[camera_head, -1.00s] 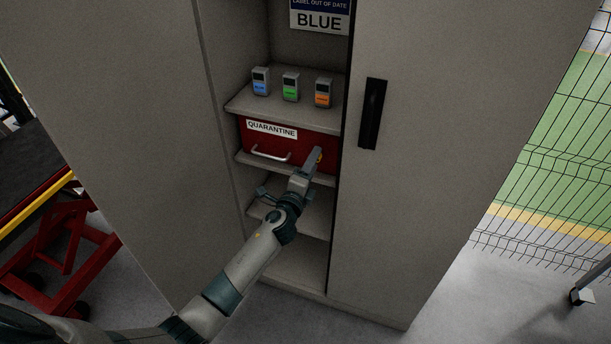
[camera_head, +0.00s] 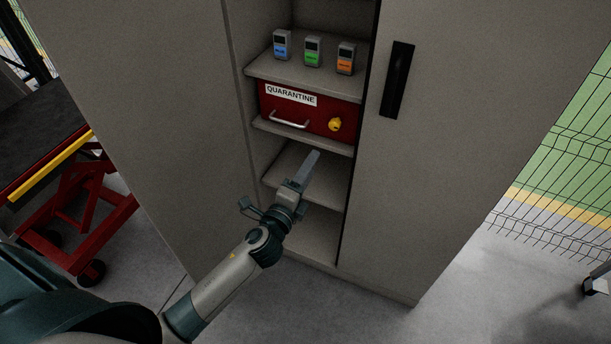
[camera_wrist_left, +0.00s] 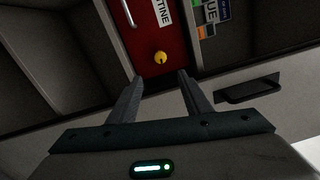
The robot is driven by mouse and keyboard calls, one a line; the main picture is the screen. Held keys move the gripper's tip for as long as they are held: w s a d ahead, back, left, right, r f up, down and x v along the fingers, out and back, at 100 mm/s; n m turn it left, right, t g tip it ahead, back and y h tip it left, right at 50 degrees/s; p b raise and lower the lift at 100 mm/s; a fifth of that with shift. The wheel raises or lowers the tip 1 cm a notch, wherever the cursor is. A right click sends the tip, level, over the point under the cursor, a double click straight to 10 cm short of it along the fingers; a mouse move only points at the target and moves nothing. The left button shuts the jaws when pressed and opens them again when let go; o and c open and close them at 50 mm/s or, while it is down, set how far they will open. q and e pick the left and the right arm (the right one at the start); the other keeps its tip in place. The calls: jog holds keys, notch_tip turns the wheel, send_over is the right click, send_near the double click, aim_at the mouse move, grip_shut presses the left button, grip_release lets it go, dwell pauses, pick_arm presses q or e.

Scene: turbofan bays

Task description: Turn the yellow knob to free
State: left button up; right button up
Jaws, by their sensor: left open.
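The yellow knob (camera_head: 335,124) is on the right part of the front of the red QUARANTINE drawer (camera_head: 314,116), which sits on a cabinet shelf. My left gripper (camera_head: 313,156) is below the knob and apart from it, in front of the lower shelf. In the left wrist view, the yellow knob (camera_wrist_left: 160,58) appears ahead, between and beyond the two spread fingers (camera_wrist_left: 157,78). The gripper is open and empty. The knob's marker and setting are too small to read. My right gripper is not in view.
Three small devices with blue (camera_head: 282,45), green (camera_head: 313,51) and orange (camera_head: 346,58) labels stand on the shelf above. The cabinet's right door with a black handle (camera_head: 397,80) borders the opening. A red cart (camera_head: 85,205) stands at left.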

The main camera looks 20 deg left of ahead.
pick_arm(q)
jog(key=shift+s, duration=1)
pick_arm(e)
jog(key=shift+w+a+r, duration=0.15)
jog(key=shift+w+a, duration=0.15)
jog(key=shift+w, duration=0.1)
pick_arm(q)
jog(key=s+f+n+g, duration=0.3)
jog(key=s+f, duration=0.1)
jog(key=f, duration=0.8)
jog(key=s+a+f+n+g, duration=0.1)
jog(key=s+f+n+g, duration=0.2)
jog(key=f, duration=0.9)
jog(key=s+f+n+g, duration=0.2)
jog(key=s+f, duration=0.3)
jog(key=f, duration=0.7)
jog(key=s+f+n+g, duration=0.2)
jog(key=s+f+n, duration=0.1)
jog(key=s+f, duration=0.4)
jog(key=s+d+f+n+g, duration=0.1)
jog(key=s+f+n+g, duration=0.1)
jog(key=s+f, duration=0.5)
jog(key=s+d+f+n+g, duration=0.1)
jog(key=s+f+n, duration=0.3)
jog(key=s, duration=1.3)
jog(key=shift+f+n+g, duration=0.4)
jog(key=shift+f+g, duration=0.3)
jog(key=shift+f, duration=1.3)
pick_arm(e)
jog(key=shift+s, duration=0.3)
